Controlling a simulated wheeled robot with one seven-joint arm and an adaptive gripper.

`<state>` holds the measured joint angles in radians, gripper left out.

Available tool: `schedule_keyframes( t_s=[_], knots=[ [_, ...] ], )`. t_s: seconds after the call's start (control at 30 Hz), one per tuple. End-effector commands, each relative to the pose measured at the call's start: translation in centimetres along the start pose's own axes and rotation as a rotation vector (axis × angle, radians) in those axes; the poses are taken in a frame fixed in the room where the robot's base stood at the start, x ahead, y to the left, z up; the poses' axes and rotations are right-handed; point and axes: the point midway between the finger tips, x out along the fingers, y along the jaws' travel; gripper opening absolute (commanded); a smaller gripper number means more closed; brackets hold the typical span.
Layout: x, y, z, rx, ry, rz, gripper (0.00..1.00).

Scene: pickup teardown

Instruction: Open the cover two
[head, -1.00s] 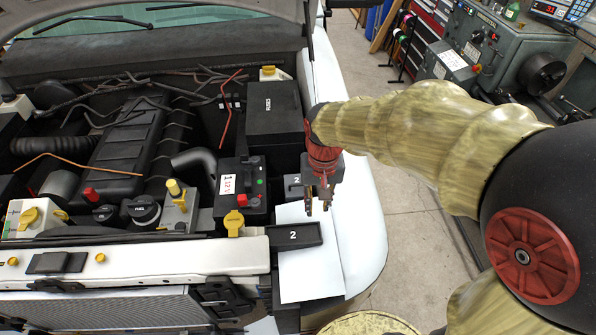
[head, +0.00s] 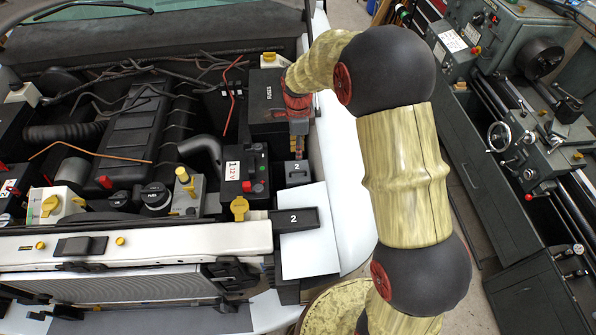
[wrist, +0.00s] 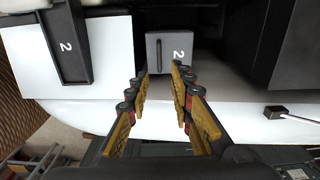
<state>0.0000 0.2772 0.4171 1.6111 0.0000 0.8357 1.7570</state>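A small grey box-like cover marked 2 (head: 297,172), with a raised dark handle bar, sits at the right edge of the engine bay. It also shows in the wrist view (wrist: 159,67), just beyond my fingertips. My gripper (wrist: 160,82) is open and empty, its two fingers apart with the cover's handle lying ahead between them. In the head view my gripper (head: 298,155) points down at the cover's far side, partly hidden by the arm. A dark tray, also marked 2 (head: 278,228), lies on a white sheet in front.
The white sheet (head: 312,254) lies on the white fender. The black FUSES box (head: 266,100) and 12V battery (head: 236,190) stand close by. In the wrist view a dark rod-ended piece (wrist: 276,112) lies right of my gripper. A lathe (head: 530,150) stands at right.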

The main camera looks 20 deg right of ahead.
Motion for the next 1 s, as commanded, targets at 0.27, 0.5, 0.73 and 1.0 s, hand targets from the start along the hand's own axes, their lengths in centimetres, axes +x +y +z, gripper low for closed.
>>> schedule_keyframes(
  t_s=[0.27, 0.5, 0.73, 1.0],
  knots=[
    [1.2, 0.1, 0.0, 0.012, 0.0, 0.002, 0.23],
    [4.0, 0.1, 0.0, 0.011, 0.0, 0.002, 0.23],
    [7.2, 0.1, 0.0, 0.01, 0.0, 0.002, 0.23],
    [9.8, 0.0, 0.0, 0.01, 0.0, -0.001, 0.23]
  ],
)
